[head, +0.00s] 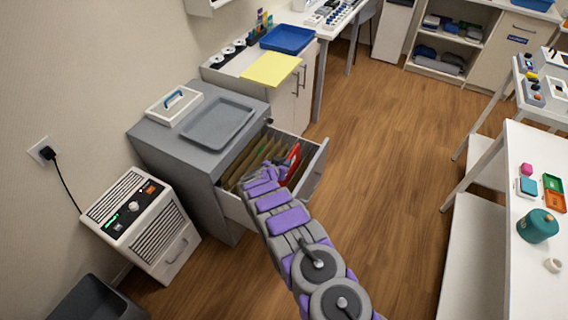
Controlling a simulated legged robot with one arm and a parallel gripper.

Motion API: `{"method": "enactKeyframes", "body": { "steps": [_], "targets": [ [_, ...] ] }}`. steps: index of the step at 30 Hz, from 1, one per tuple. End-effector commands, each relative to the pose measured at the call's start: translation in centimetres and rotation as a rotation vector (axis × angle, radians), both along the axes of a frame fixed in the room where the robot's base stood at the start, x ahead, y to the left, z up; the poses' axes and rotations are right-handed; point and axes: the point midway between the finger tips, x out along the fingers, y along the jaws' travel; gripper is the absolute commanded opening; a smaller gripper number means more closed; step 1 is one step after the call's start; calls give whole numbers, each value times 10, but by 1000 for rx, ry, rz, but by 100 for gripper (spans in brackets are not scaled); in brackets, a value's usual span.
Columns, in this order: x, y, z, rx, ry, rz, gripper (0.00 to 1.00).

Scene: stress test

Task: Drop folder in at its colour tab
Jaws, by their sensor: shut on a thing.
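The file drawer (315,171) of the grey cabinet is pulled open. Several olive-brown folders (241,165) hang upright in it. My arm reaches over the drawer's front, and my gripper (277,166) is at the drawer opening, among the folders. It is shut on a folder, mostly hidden by the gripper and arm. A red piece (294,157) shows just right of the gripper; I cannot tell whether it is the held folder or a colour tab. The fingertips and the folder's lower edge are too small and covered to make out.
A grey tray (217,123) and a white blue-handled box (173,104) are on the cabinet top. A yellow sheet or folder (271,69) lies on the white cupboard behind. A white appliance (140,222) stands at left, a white table (518,160) at right. The floor between is clear.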

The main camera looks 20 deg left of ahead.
Motion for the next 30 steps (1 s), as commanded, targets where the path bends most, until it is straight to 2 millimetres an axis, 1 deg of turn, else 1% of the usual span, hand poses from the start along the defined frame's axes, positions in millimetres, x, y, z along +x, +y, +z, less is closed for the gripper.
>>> {"method": "enactKeyframes", "body": {
  "steps": [14,15,24,30],
  "targets": [
    [0,0,-16,0,0,1,0],
    [0,1,-16,0,0,1,16],
    [0,0,-15,-1,0,0,45],
    [0,0,-16,0,0,0,45]
  ]
}}
